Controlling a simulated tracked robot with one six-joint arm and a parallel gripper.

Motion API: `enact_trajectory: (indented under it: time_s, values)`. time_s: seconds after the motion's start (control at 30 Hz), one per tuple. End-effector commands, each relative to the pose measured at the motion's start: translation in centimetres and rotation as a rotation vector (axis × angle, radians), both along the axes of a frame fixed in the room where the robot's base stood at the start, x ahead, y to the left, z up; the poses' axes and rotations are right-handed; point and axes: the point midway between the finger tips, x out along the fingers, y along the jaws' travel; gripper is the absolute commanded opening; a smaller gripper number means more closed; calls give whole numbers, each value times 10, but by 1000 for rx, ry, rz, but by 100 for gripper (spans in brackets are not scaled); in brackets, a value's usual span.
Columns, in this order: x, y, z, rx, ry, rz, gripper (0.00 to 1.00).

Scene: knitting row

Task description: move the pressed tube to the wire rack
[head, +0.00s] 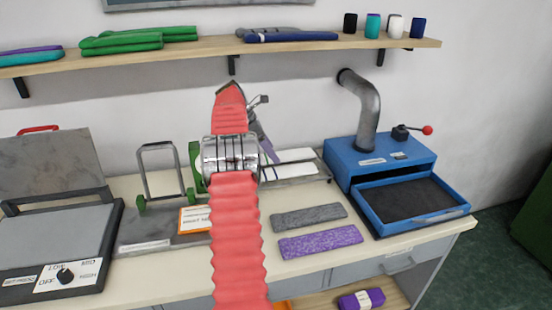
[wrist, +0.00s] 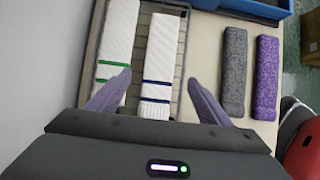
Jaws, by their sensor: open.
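The wire rack (head: 321,178) stands at the back of the bench, partly hidden behind my arm; its grey frame also shows in the wrist view (wrist: 184,40). I cannot tell which is the pressed tube. My gripper (wrist: 159,77) is open above the rack, its lilac fingers either side of the dark-banded tube's near end, with gaps visible. In the head view the gripper (head: 268,155) is partly hidden by my red arm.
A grey tube (head: 309,216) and a purple tube (head: 320,241) lie on the bench, right of my arm. A blue machine (head: 380,160) with an open drawer (head: 420,215) stands at right. An open flat press (head: 50,240) stands at left. A shelf (head: 220,46) runs above.

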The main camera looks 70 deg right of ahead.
Motion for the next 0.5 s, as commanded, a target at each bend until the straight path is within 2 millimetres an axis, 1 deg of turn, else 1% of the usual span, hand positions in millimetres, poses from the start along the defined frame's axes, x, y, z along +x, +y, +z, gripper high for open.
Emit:
enact_trajectory:
  time_s: [0.1,0.2,0.5]
  values:
    - [8,4,13,-1,-1,1,72]
    - [11,6,19,0,0,1,72]
    - [12,7,22,0,0,1,72]
